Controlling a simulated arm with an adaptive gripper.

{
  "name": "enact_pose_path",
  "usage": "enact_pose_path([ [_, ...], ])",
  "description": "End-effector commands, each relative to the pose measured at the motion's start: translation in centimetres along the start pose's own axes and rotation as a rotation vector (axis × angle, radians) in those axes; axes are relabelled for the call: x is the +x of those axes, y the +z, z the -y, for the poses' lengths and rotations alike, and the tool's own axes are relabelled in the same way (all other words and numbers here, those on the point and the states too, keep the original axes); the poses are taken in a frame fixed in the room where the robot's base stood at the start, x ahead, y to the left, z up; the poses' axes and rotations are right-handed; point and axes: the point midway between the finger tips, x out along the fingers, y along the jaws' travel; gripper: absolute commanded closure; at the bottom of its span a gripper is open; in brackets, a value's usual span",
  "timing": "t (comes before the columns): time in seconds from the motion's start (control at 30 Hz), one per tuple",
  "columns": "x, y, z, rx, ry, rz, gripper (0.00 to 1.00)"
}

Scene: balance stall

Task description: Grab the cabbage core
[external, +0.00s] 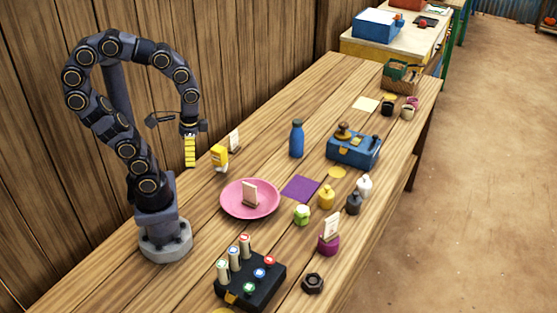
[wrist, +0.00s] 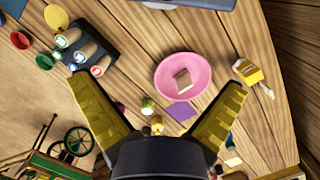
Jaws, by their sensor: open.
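My gripper (external: 190,150) hangs high above the wooden table, near the wall side. In the wrist view its two yellow fingers stand wide apart with nothing between them (wrist: 160,78). A small green and pale lump (external: 302,214) stands on the table right of the pink plate; it may be the cabbage core, but it is too small to be sure. It also shows in the wrist view as a green-topped piece (wrist: 147,106). My gripper is well above it and apart from it.
A black block with several coloured pegs (external: 262,279), a purple square (external: 301,188), a yellow weight (external: 326,197), a blue bottle (external: 297,138) and a blue box (external: 352,150) stand nearby. The table's left rear is bare.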

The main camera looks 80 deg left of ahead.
Motion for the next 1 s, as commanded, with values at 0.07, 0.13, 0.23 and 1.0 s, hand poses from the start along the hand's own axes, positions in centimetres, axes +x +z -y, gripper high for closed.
enact_pose_path([
  [0.07,0.0,0.0,0.0,-0.001,0.0,0.0,0.0],
  [0.13,0.0,-0.1,0.0,-0.001,0.0,0.0,0.0],
  [0.23,0.0,-0.1,0.0,-0.002,0.0,0.001,0.09],
  [1.0,1.5,-12.3,-0.3,0.439,-0.012,-0.036,0.2],
])
